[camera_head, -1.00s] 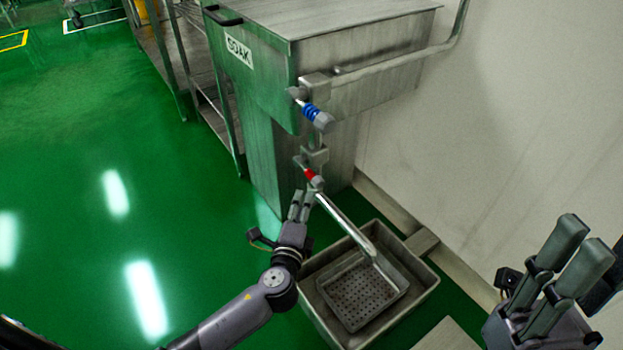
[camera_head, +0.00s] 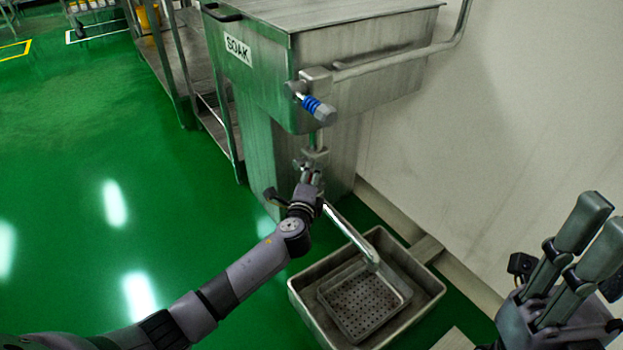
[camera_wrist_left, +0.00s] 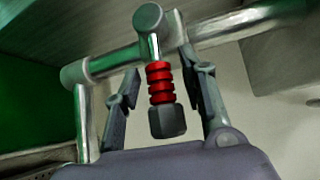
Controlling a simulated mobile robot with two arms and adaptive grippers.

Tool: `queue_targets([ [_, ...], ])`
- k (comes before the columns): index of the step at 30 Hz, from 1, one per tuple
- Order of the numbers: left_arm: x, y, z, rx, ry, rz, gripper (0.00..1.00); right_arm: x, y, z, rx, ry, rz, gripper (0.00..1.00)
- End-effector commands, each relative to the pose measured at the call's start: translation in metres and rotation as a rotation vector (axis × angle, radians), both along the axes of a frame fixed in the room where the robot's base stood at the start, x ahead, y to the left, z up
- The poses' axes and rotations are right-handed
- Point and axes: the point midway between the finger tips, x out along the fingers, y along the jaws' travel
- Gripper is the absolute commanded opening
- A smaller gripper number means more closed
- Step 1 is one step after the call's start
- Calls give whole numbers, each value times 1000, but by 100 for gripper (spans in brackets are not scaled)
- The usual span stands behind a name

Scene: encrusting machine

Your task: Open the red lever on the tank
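The red lever (camera_wrist_left: 160,84) shows in the left wrist view as a red ribbed grip with a dark end cap, hanging from a metal stem on the pipe. My left gripper (camera_wrist_left: 162,92) is open, with one finger on each side of the lever and gaps still visible. In the head view my left gripper (camera_head: 310,179) covers most of the red lever below the blue-handled valve. The tank (camera_head: 262,85) is a steel box marked SOAK.
A blue-handled valve (camera_head: 318,108) sticks out just above my left gripper. A spout pipe (camera_head: 350,232) slopes down to a steel basin (camera_head: 306,306) with a perforated tray. A wall (camera_head: 480,130) bounds the right side. Green floor (camera_head: 70,200) is free at left.

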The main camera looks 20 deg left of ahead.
Motion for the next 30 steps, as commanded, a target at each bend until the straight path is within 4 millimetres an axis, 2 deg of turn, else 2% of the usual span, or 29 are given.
queue_targets([
  [3,0,0,0,0,0,0,37,0,0,0,0,0,0,32],
  [20,0,0,0,0,0,0,0,0,0,0,0,0,1,32],
  [30,0,0,1,1,-1,-1,0,0,0,0,0,-1,1,32],
])
